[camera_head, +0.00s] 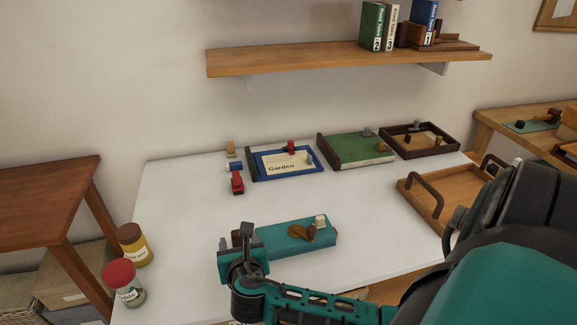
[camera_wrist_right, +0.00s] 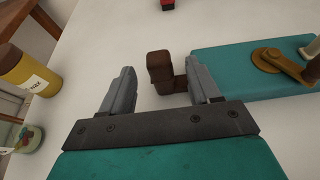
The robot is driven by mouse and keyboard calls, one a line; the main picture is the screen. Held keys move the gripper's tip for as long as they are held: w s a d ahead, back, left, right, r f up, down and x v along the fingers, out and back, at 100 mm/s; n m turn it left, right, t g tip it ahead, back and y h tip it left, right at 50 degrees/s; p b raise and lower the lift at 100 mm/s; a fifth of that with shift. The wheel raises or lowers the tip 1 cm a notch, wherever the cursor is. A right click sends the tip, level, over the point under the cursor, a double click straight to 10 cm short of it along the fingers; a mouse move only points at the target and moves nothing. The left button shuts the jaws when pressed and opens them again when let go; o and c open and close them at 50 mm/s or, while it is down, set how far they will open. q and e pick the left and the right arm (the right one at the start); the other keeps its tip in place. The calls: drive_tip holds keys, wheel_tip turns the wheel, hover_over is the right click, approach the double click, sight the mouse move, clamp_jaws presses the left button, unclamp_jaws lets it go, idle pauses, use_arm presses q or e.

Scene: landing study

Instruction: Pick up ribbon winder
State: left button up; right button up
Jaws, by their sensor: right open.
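The ribbon winder looks to be the teal block (camera_head: 275,243) on the white table. It has a brass-brown crank disc and a pale knob on top, and a brown grip at its left end. In the right wrist view the teal body (camera_wrist_right: 225,68) lies to the right, and the brown grip (camera_wrist_right: 158,66) shows in the gap between my fingers. My right gripper (camera_head: 236,238) is open at the winder's left end; it also shows in the wrist view (camera_wrist_right: 162,80). I cannot tell whether the fingertips reach past the grip. My left gripper is not in view.
Two jars, yellow (camera_head: 135,245) and red-lidded (camera_head: 122,283), stand at the table's left. A red item (camera_head: 237,183), a blue Garden tray (camera_head: 255,172), a green tray (camera_head: 345,149) and a dark-framed tray (camera_head: 393,144) line the back. A wooden handled tray (camera_head: 408,187) is at right.

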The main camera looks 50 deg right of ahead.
sight(238, 239)
drive_tip(key=x, duration=0.4)
drive_tip(key=shift+f+b, duration=0.1)
drive_tip(key=shift+b, duration=0.2)
clamp_jaws()
